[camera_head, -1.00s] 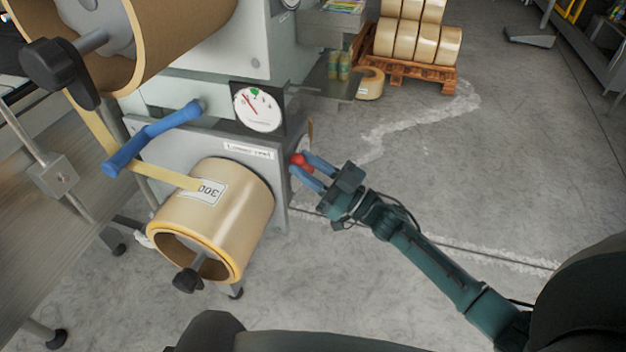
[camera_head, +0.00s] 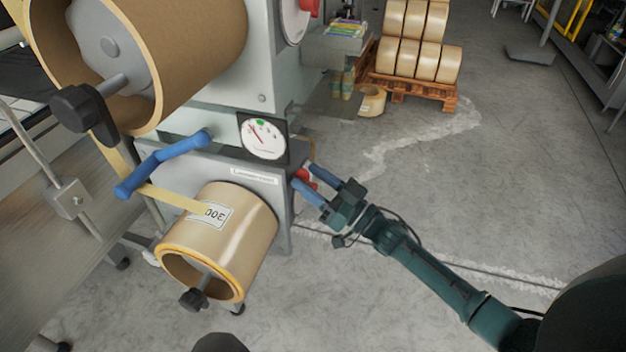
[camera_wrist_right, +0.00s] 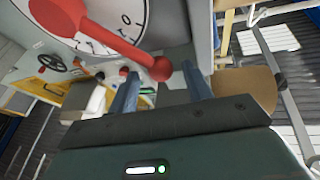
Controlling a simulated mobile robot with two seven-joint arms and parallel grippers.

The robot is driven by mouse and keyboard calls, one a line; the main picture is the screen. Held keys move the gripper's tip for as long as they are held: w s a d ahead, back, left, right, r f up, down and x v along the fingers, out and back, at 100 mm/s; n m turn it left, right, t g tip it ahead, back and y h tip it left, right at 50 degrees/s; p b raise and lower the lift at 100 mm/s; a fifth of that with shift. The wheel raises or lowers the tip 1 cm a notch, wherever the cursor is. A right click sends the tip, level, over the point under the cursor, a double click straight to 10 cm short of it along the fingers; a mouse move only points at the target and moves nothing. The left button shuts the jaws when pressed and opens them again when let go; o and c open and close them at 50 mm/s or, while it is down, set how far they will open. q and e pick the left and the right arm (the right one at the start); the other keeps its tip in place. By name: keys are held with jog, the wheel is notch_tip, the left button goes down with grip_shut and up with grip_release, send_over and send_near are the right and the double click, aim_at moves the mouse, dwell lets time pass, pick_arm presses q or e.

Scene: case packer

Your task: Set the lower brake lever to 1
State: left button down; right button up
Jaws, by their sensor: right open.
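The lower brake lever (camera_head: 304,178) is red and sits at the right side of the machine's lower unit, partly hidden by my gripper in the head view. In the right wrist view the red lever (camera_wrist_right: 115,42) crosses a white numbered dial (camera_wrist_right: 88,22) from upper left to a round knob at lower right. The knob appears between and just beyond my fingertips; contact cannot be told. My right gripper (camera_head: 305,175) is open, its two blue fingers apart near the lever. It also shows in the wrist view (camera_wrist_right: 160,82). My left gripper is out of view.
The lower tape reel (camera_head: 236,232) and a blue bar (camera_head: 163,163) are left of the lever. A round gauge (camera_head: 263,138) is above. Another red lever (camera_head: 309,7) shows at the top.

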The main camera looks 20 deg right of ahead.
jog(key=shift+s, duration=0.1)
jog(key=b+v, duration=0.2)
jog(key=v, duration=1.1)
jog(key=s+a+f+m+g+h+p, duration=0.1)
jog(key=s+a+f+g+h, duration=0.1)
jog(key=s+a+f+h, duration=0.2)
jog(key=s+a+f+m+g+h+p, duration=0.1)
jog(key=s+a+f+m+g+h, duration=0.1)
jog(key=s+f+h, duration=0.5)
jog(key=s+a+g, duration=0.1)
jog(key=s+a, duration=0.1)
jog(key=s, duration=0.1)
jog(key=shift+s+a+m+g+p, duration=0.25)
jog(key=shift+a+m+g+p, duration=0.05)
jog(key=shift+p, duration=0.05)
